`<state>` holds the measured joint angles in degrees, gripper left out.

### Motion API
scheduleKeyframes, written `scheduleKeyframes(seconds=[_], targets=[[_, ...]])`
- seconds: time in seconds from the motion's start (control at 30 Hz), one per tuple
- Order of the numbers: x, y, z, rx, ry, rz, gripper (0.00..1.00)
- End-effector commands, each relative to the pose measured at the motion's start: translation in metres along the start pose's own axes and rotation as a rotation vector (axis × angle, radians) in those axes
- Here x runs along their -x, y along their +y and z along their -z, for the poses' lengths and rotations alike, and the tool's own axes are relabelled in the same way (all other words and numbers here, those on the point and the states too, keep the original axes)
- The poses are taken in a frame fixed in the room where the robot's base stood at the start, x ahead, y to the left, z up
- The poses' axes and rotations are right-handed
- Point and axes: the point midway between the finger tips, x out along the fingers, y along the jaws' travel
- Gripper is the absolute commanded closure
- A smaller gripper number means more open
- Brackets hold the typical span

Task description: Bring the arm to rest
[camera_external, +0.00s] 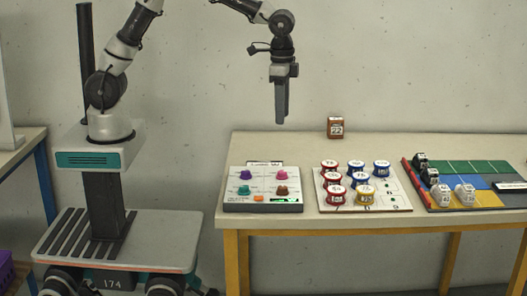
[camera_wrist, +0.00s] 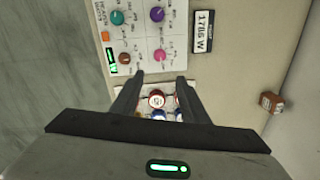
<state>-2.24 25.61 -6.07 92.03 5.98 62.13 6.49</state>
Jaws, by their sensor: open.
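My gripper (camera_external: 281,118) hangs pointing down above the back of the table (camera_external: 300,147), clear of everything on it. In the wrist view my gripper (camera_wrist: 152,78) shows its two fingers spread apart with nothing held between them. My arm reaches from my base at the left, up past the top edge of the outside view, and down to the gripper. Part of the arm is out of the picture there.
Below the gripper lies a control panel (camera_external: 242,208) with coloured knobs. A brown box (camera_external: 335,127) stands at the back. The air around my gripper is free.

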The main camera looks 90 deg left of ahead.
Motion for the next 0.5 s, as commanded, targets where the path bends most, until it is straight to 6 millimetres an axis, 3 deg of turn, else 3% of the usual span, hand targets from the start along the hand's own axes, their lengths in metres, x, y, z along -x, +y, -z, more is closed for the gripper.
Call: scheduleKeyframes(seconds=[0.37,0.5], targets=[[0.004,0.000,-0.001,0.000,0.002,0.000,0.59],[0.033,0.001,-0.015,0.012,0.033,0.009,0.59]])
